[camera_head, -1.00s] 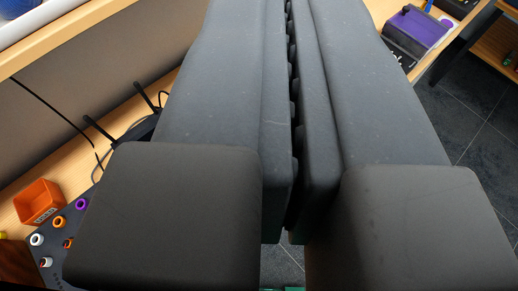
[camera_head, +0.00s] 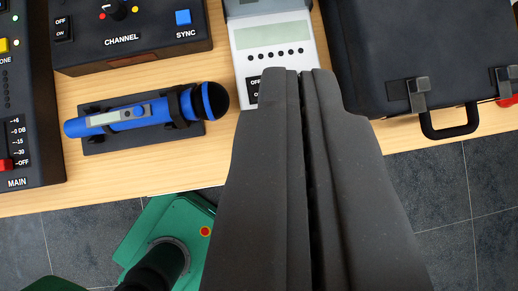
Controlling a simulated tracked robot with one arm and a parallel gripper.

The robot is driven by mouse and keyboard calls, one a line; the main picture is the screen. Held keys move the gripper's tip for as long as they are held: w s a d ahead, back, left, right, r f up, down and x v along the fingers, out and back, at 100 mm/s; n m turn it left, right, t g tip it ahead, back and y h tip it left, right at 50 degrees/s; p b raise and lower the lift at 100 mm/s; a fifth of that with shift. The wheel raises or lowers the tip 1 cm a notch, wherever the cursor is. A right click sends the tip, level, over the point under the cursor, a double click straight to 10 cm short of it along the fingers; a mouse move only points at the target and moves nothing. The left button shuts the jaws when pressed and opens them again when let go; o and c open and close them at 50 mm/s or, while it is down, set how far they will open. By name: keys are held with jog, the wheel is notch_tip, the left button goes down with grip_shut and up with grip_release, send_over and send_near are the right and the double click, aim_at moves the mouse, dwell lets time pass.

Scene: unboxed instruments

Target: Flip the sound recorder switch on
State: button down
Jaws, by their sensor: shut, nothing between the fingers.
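My gripper (camera_head: 299,75) is shut and empty, pointing up the picture. Its tips overlap the lower part of a white-grey device (camera_head: 240,45), with a pale green display and a row of dark buttons. I take this for the sound recorder, but no name shows on it. An OFF/ON label is partly visible at its lower left, beside the fingertips. The switch itself is hidden behind my gripper. I cannot tell whether the fingertips touch the device.
A blue microphone (camera_head: 130,116) lies in a black holder at left. A black CHANNEL box (camera_head: 75,47) stands behind it, and a MAIN mixer (camera_head: 35,115) at far left. A black case (camera_head: 375,50) with a handle is at right. Bare wood (camera_head: 120,180) runs along the front edge.

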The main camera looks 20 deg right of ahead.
notch_tip(320, 180, down, 11)
jog(key=n+g+y, duration=0.1)
jog(key=n+g, duration=0.1)
jog(key=shift+w+d, duration=0.15)
jog(key=shift+d, duration=0.2)
jog(key=shift+f, duration=0.1)
send_over(258, 89)
jog(key=s+d, duration=0.2)
jog(key=f, duration=0.7)
jog(key=shift+w+a+f, duration=0.15)
jog(key=shift+a+f, duration=0.05)
jog(key=shift+a, duration=0.05)
notch_tip(258, 89, down, 3)
jog(key=shift+f, duration=0.15)
jog(key=shift+d+f, duration=0.1)
jog(key=shift+f, duration=0.4)
